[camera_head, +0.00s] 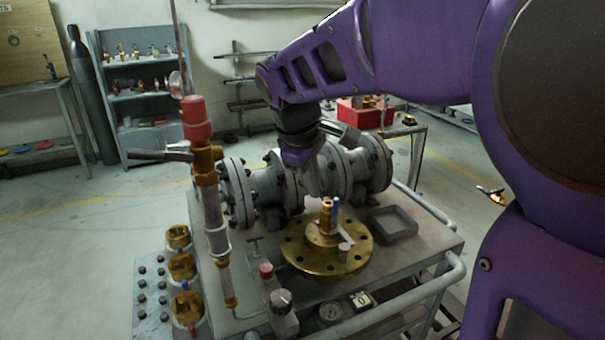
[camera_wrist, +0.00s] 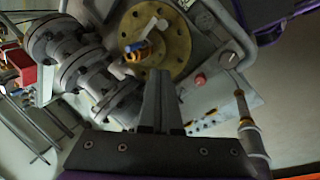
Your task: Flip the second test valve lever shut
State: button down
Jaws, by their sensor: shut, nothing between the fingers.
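My gripper (camera_wrist: 160,76) is shut and empty, its fingers together in the wrist view. In the head view its purple end (camera_head: 297,156) is in front of the grey valve body, and the fingertips are hard to make out. A brass flange (camera_head: 298,256) lies on the cart and carries a brass fitting (camera_head: 326,216) and a pale grey lever (camera_head: 336,234). The flange (camera_wrist: 180,47) and lever (camera_wrist: 156,26) lie beyond the fingertips in the wrist view. A dark lever (camera_head: 160,154) sticks out left from the upright pipe. I cannot tell which lever is the second one.
The upright pipe (camera_head: 216,235) with a red fitting (camera_head: 196,118) stands at the cart's left. The grey flanged valve body (camera_head: 262,186) lies along the back. A red knob (camera_head: 266,270) and an empty grey tray (camera_head: 391,224) sit on the cart (camera_head: 415,243).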

jog(key=b, duration=0.2)
send_near(335, 213)
notch_tip(335, 213, down, 5)
jog(key=s+a, duration=0.2)
jog(key=w+d, duration=0.2)
jog(key=w, duration=0.1)
jog(key=shift+w+d+f, duration=0.1)
jog(key=shift+d+f, duration=0.05)
jog(key=shift+d, duration=0.15)
jog(key=shift+p, duration=0.35)
jog(key=shift+w+d+y+p, duration=0.1)
jog(key=shift+d+y+p, duration=0.2)
jog(key=shift+p, duration=0.2)
